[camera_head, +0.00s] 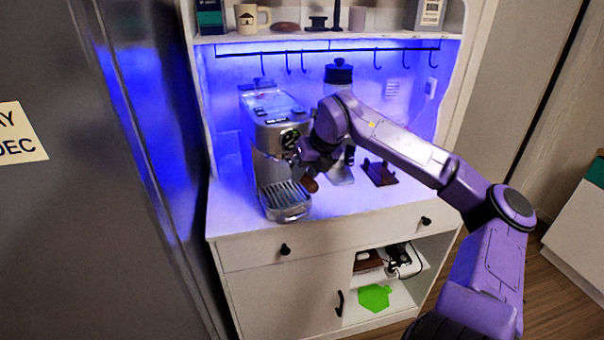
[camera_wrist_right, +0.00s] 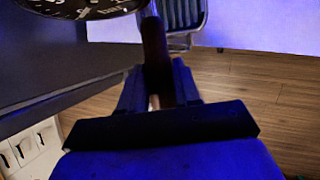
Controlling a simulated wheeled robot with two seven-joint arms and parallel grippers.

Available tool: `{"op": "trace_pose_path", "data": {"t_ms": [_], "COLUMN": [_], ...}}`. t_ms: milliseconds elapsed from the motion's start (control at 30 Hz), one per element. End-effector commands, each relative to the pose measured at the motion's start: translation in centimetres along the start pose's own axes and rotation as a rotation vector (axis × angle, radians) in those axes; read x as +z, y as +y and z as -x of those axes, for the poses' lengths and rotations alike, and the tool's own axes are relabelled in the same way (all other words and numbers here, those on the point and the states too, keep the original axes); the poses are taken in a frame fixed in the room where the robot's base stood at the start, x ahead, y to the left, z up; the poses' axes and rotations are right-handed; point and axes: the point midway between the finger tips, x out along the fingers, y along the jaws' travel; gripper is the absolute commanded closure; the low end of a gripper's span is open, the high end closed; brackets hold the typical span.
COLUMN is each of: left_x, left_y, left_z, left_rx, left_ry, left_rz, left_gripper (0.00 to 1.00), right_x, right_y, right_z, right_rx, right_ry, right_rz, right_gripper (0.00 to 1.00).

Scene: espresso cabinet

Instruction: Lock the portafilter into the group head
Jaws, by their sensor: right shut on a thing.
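The silver espresso machine (camera_head: 272,125) stands on the left of the white cabinet top, with its drip tray (camera_head: 286,203) facing front. My right gripper (camera_head: 306,160) is at the machine's front right, above the drip tray. In the right wrist view, my right gripper (camera_wrist_right: 160,88) is shut on a dark brown handle (camera_wrist_right: 155,45), which I take to be the portafilter's. The group head and the portafilter's basket are hidden, so I cannot tell whether it is seated. A round gauge (camera_wrist_right: 88,8) and a metal part of the machine show at the top. My left gripper is out of view.
A grinder (camera_head: 338,76) with a dark lid stands behind my right wrist. A dark brown stand (camera_head: 379,172) lies to the right on the counter. Hooks and a shelf with a mug (camera_head: 250,18) are above. The counter's front right is clear.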

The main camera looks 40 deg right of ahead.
Motion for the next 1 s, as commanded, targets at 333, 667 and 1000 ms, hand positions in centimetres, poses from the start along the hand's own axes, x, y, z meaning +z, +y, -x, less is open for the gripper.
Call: {"op": "trace_pose_path", "data": {"t_ms": [333, 667, 1000], "left_x": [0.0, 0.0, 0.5], "left_y": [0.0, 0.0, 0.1], "left_z": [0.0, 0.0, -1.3], "left_rx": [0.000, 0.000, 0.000], "left_ry": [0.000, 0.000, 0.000], "left_rz": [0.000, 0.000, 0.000], "left_gripper": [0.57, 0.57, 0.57], "right_x": [0.1, 0.1, -0.1], "right_y": [0.0, 0.0, -0.1], "right_z": [0.1, 0.1, 2.6], "right_rx": [0.001, 0.001, 0.002], "right_ry": [-0.002, -0.001, -0.006], "right_rz": [0.004, 0.004, 0.003], "right_gripper": [1.00, 0.38, 0.38]}}
